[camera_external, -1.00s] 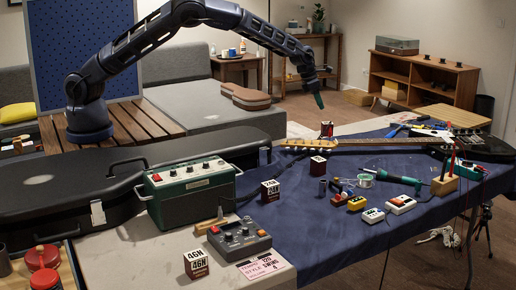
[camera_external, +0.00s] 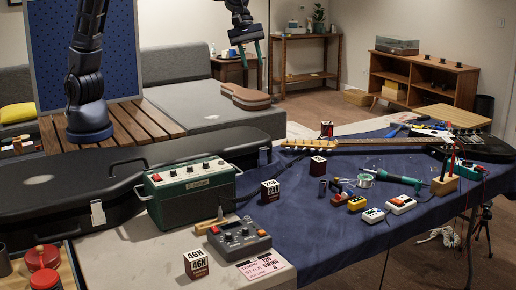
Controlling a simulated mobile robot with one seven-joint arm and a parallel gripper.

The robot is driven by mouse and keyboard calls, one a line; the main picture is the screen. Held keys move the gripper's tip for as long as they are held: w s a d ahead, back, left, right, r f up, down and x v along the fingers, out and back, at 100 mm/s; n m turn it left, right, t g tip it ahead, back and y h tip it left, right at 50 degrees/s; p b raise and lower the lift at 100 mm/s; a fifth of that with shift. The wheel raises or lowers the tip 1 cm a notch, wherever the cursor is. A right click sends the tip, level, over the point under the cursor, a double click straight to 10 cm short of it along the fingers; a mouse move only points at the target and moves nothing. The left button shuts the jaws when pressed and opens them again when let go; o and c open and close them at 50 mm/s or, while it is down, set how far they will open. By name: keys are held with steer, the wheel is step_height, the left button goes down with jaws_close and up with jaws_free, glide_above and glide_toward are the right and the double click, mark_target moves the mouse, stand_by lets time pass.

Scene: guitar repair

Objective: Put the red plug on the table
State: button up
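My gripper (camera_external: 251,62) hangs high at the top centre, far behind and above the table, in front of the far wooden side table. The table (camera_external: 300,240), under a dark blue cloth, fills the middle and right. I cannot single out the red plug for certain. A small red-and-dark item (camera_external: 339,199) lies mid-table, and a red bit shows by the green meter (camera_external: 466,169) at the right. Both are too small to identify.
A guitar (camera_external: 365,142) lies along the table's back. A green amplifier (camera_external: 190,190), a grey pedal (camera_external: 240,238), small boxes, several small pedals and a soldering iron (camera_external: 398,180) crowd the table. A black guitar case (camera_external: 60,195) is at left. Cloth at the front centre is clear.

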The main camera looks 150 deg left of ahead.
steer(key=s+d+r+m+h, duration=0.1)
steer(key=s+d+r+m, duration=0.3)
steer(key=d, duration=0.6)
steer(key=s+d+r+m, duration=0.1)
steer(key=d+m, duration=0.4)
steer(key=d, duration=0.4)
steer(key=s+d+r+m+h, duration=0.1)
steer(key=s+d+r+m, duration=0.3)
steer(key=d, duration=0.6)
steer(key=s+d+f+m, duration=0.2)
steer(key=s+d+m, duration=0.6)
steer(key=s, duration=0.1)
steer(key=s+d+f+m+y, duration=0.1)
steer(key=s+d+f+m, duration=0.1)
steer(key=s+d+m, duration=0.7)
steer(key=shift+s+y, duration=0.3)
steer(key=shift+s, duration=0.15)
steer(key=shift+f, duration=0.1)
